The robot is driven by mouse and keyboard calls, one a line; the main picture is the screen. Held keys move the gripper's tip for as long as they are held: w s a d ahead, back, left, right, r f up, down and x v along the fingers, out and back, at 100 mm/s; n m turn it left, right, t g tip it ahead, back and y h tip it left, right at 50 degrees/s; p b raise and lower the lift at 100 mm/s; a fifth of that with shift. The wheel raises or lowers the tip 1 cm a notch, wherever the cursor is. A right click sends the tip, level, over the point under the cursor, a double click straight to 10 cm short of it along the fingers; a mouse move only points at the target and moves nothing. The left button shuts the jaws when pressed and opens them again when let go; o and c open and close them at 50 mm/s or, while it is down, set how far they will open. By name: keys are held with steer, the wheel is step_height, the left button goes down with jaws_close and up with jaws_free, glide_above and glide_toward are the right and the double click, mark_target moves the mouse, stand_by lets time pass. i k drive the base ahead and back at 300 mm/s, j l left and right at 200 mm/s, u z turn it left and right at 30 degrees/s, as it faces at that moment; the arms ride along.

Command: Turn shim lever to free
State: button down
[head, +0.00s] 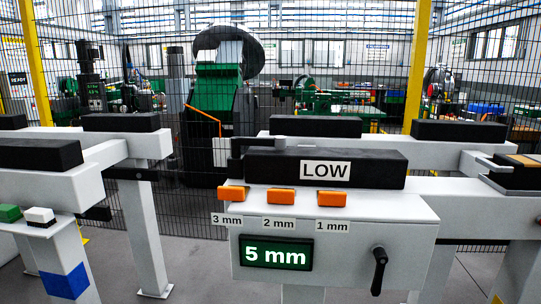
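A black lever (379,270) hangs on the front of the white cabinet (340,213) at the lower right. Its handle points down from a round hub, tilted slightly left at its lower end. No "free" mark shows beside it, so I cannot tell which setting it is in. A green display (275,253) left of the lever reads "5 mm". Three orange tabs above are labelled 3 mm (231,193), 2 mm (281,197) and 1 mm (332,199). A black block (325,169) on top bears the sign "LOW". My gripper is not in view.
White stands with black pads (40,154) are at the left. A green button (10,213) and a white button (39,215) sit on a post at the lower left. A wire fence with yellow posts (417,68) stands behind, with machines beyond.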

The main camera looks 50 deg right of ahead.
mark_target(381, 259)
steer(key=k+l+z, duration=0.1)
steer(key=z, duration=1.7)
